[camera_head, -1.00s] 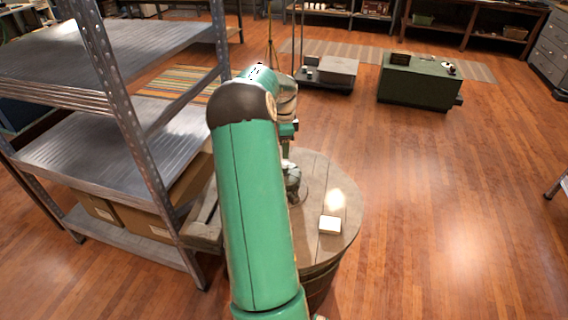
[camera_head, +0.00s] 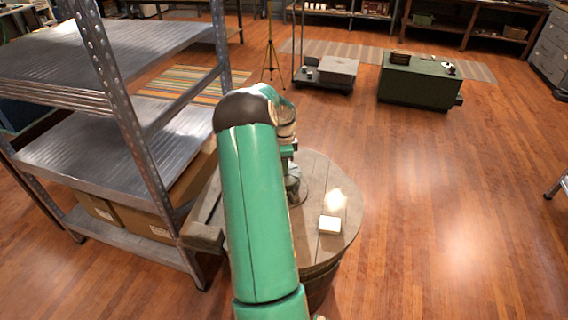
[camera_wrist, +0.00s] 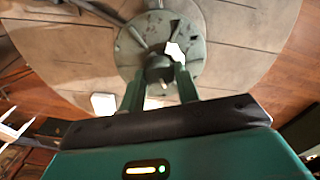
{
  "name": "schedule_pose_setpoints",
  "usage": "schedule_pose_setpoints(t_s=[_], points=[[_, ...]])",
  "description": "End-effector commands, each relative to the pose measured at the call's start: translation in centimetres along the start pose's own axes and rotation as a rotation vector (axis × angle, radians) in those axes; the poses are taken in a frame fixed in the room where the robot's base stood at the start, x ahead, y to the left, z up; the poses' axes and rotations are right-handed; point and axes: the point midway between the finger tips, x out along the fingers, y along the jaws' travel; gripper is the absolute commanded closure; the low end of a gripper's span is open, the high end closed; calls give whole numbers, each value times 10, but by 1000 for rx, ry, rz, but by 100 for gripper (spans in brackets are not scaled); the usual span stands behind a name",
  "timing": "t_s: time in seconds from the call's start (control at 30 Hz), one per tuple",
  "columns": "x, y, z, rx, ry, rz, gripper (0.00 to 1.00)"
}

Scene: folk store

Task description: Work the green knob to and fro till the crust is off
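A round grey-green plate (camera_wrist: 192,60) with dark slots lies on the round wooden top (camera_wrist: 75,45) in the wrist view. A dark, rounded knob (camera_wrist: 158,68) stands up near its middle, and a bright white patch shows beside it. I cannot make out a crust. My gripper (camera_wrist: 159,80) points at the knob with its two green fingers apart, one on each side of it. A gap seems to show between the fingers and the knob. In the head view my arm hides most of the gripper and the knob.
The round wooden top (camera_head: 345,185) rests on a barrel-like base. A small white block (camera_head: 329,225) lies on it at the right. A metal shelf unit (camera_head: 150,170) stands close on the left. A green chest (camera_head: 418,88) stands farther back.

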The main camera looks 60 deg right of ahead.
Motion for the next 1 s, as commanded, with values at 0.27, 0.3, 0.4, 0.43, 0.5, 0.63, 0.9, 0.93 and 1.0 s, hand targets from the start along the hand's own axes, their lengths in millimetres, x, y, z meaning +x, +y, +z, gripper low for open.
schedule_pose_setpoints(t_s=[0.27,0.3,0.4,0.43,0.5,0.63,0.9,0.93,1.0], points=[[0,0,0,-10,0,0,91],[0,0,0,-17,0,0,91],[-1,0,0,-44,0,0,91],[-1,0,0,-54,0,0,91],[-1,0,0,-86,0,0,91],[-1,0,-1,-165,0,-1,91],[-1,0,0,-402,0,-1,91],[-1,-1,0,-431,0,-1,91],[-1,-1,-1,-497,0,-1,91]])
